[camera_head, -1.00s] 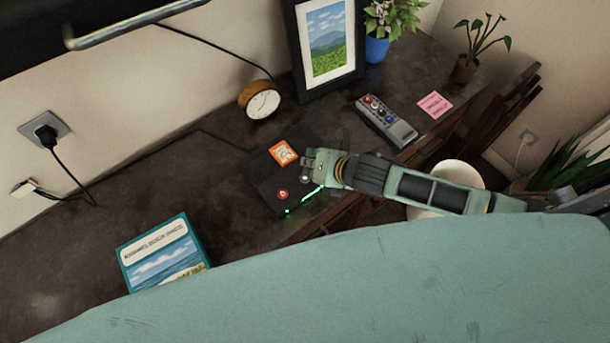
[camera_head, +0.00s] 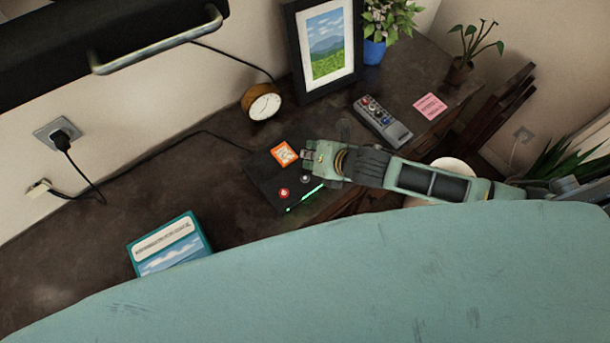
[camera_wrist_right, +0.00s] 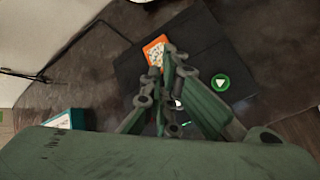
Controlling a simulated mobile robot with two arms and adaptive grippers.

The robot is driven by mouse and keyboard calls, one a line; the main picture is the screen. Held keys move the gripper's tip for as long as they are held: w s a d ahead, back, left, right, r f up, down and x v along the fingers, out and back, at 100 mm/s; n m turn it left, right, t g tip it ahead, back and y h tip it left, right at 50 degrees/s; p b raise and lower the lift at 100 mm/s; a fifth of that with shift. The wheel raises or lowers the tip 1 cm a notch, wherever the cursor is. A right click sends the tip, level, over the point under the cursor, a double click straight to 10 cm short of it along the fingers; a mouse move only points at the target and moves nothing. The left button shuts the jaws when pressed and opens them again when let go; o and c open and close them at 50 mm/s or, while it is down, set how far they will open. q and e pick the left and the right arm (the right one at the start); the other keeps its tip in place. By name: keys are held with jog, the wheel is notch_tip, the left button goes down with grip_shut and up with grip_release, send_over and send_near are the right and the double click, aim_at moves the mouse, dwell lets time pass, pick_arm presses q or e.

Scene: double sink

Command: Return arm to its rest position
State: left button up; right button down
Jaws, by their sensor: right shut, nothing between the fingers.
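My right arm comes in from the right in the head view. Its gripper (camera_head: 308,153) is over the right part of a black box (camera_head: 262,178) with an orange label, round buttons and a green light strip. In the right wrist view the gripper (camera_wrist_right: 168,58) has its fingers together and empty, in front of the black box (camera_wrist_right: 205,45). The height of the gripper above the box is hard to tell. My left gripper does not show.
A remote (camera_head: 382,122), a pink note (camera_head: 430,106), a clock (camera_head: 262,102), a picture frame (camera_head: 291,50) and a blue plant pot (camera_head: 374,51) stand or lie on the dark desk (camera_head: 70,255). A teal-edged book (camera_head: 168,243) lies at left. A white round object (camera_head: 453,165) is partly behind my arm.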

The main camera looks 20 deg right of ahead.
jog(key=shift+a, duration=0.1)
dwell(0.4)
jog(key=s+a+r+m+g+h, duration=0.1)
jog(key=s+r+m, duration=0.15)
jog(key=m, duration=0.45)
jog(key=s+a+r+m, duration=0.1)
jog(key=s+a+m, duration=0.1)
jog(key=s+m, duration=0.3)
jog(key=s+d+m+g+h, duration=0.35)
jog(key=s+d+m, duration=0.7)
jog(key=m, duration=0.75)
jog(key=s+a+f+g+b, duration=0.1)
jog(key=s+f+b, duration=0.15)
jog(key=f, duration=1.25)
jog(key=s+a+f+g+b, duration=0.1)
jog(key=s+f+b, duration=0.15)
jog(key=f, duration=1.35)
jog(key=s+d+f+b, duration=0.3)
jog(key=s+f+b, duration=0.2)
jog(key=s+f, duration=1)
notch_tip(320, 180, down, 5)
jog(key=shift+s+d+r+g, duration=0.15)
jog(key=shift+s+d+g, duration=0.05)
jog(key=shift+s+g, duration=0.15)
